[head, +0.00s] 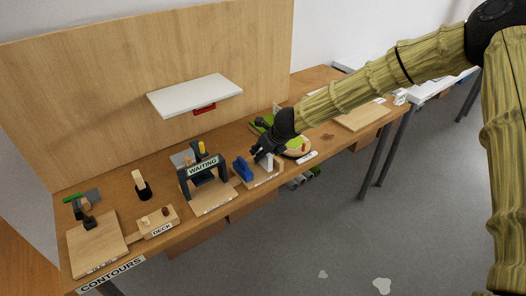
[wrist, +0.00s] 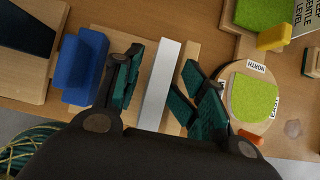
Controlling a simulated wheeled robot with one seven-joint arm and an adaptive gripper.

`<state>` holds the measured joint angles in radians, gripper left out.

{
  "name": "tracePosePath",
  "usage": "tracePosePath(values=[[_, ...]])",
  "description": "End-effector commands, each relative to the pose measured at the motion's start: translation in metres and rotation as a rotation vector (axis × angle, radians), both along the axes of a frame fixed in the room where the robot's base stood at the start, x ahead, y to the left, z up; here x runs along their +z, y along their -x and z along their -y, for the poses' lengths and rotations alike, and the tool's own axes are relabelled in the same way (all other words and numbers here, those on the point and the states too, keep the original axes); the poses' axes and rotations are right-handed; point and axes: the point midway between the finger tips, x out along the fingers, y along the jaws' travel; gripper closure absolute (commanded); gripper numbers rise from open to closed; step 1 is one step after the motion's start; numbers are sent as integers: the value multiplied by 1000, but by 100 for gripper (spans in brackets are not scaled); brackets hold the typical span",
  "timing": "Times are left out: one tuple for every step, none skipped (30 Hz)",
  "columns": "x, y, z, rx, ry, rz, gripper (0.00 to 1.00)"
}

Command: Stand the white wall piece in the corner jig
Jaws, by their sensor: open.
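The white wall piece (wrist: 162,84) is a narrow pale strip over a light wooden board (wrist: 190,52) in the wrist view. In the head view the white piece (head: 268,161) looks upright beside my gripper (head: 262,153). In the wrist view my gripper (wrist: 160,82) is open, with one dark green finger on each side of the white piece. A blue block (wrist: 84,66) stands left of the fingers and also shows in the head view (head: 243,169). I cannot tell whether it belongs to the corner jig.
A dark frame marked WAITING (head: 203,170) stands left of the blue block. A round board with a green patch (wrist: 254,98) lies close to the right finger. A white shelf (head: 195,95) juts from the back panel. A DECK board (head: 158,222) lies further left.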

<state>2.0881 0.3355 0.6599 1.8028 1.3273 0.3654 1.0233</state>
Motion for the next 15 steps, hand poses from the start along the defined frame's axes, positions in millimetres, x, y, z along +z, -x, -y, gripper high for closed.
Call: tracePosePath(values=[[1,0,1,-1,1,0,58],[1,0,1,-1,1,0,58],[3,1,1,0,0,0,58],[4,2,2,0,0,0,58],[5,2,2,0,0,0,58],[7,3,3,0,0,0,58],[8,4,3,0,0,0,58],[9,4,4,0,0,0,58],[11,5,4,0,0,0,58],[12,6,5,0,0,0,58],[13,6,5,0,0,0,58],[15,7,5,0,0,0,58],[16,8,6,0,0,0,58],[17,8,6,0,0,0,58],[19,9,7,0,0,0,58]])
